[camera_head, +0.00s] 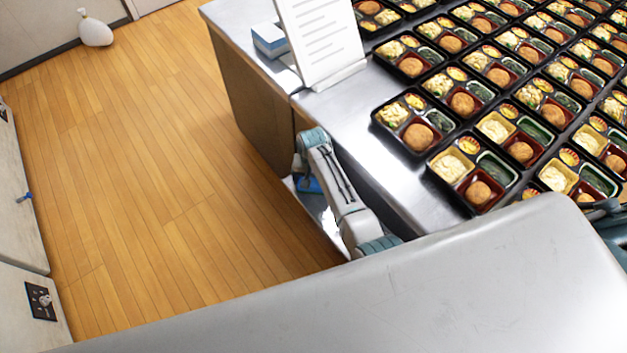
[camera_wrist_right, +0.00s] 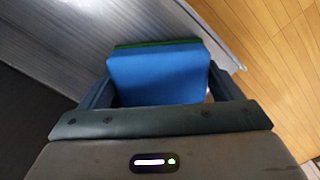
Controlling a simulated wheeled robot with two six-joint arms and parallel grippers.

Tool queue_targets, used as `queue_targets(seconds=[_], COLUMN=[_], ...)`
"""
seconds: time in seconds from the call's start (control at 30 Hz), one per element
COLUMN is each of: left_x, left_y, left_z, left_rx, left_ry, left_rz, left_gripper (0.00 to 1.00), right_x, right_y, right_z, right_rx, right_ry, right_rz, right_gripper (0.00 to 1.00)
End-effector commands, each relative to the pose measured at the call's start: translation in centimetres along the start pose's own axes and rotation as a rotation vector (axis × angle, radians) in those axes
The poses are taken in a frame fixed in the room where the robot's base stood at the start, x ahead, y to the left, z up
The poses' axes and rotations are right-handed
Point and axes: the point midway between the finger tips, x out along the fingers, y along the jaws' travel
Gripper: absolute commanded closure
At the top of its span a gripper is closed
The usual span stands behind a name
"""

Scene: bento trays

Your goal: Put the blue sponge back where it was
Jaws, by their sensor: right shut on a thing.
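The blue sponge (camera_wrist_right: 156,72), with a green layer on its far side, sits between the two fingers of my right gripper (camera_wrist_right: 160,88) in the right wrist view. The gripper is shut on it. In the head view, a blue patch of the sponge (camera_head: 310,185) shows low beside the counter's end, beneath my right arm. My right gripper (camera_head: 302,172) is mostly hidden there by its own arm. A metal surface (camera_wrist_right: 150,20) lies beyond the sponge in the wrist view; I cannot tell whether they touch. My left gripper is not in view.
The steel counter (camera_head: 345,108) holds many filled bento trays (camera_head: 475,185) at the right. A white sign (camera_head: 322,40) and a blue-and-white box (camera_head: 270,40) stand at its far left. The wooden floor (camera_head: 160,170) is open, with a white rounded object (camera_head: 95,32) far back.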

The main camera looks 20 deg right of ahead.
Motion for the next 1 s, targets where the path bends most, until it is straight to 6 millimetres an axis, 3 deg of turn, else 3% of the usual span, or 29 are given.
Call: queue_targets(seconds=[0.2, 0.23, 0.3, 0.53, 0.67, 1.0], left_x=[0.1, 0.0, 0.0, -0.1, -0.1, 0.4], left_y=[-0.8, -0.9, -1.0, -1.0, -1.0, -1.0], left_z=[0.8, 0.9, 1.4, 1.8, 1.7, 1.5], left_rx=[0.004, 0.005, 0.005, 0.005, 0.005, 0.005], left_ry=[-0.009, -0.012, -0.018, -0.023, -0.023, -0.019], left_rz=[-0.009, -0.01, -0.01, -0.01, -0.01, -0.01], left_gripper=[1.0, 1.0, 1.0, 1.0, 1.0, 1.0], right_x=[0.4, 0.3, 0.3, 0.1, -0.9, -7.8], right_y=[0.0, 0.0, 0.0, 0.0, -0.1, -0.1], right_z=[0.0, 0.0, 0.0, 0.0, -0.1, -0.1], right_rx=[0.0, 0.0, 0.0, 0.0, 0.0, 0.0], right_ry=[0.0, 0.0, 0.0, 0.0, 0.003, 0.003], right_rz=[0.0, 0.0, 0.0, 0.0, -0.002, -0.003], right_gripper=[0.33, 0.08, 0.0, 0.0, 0.0, 0.0])
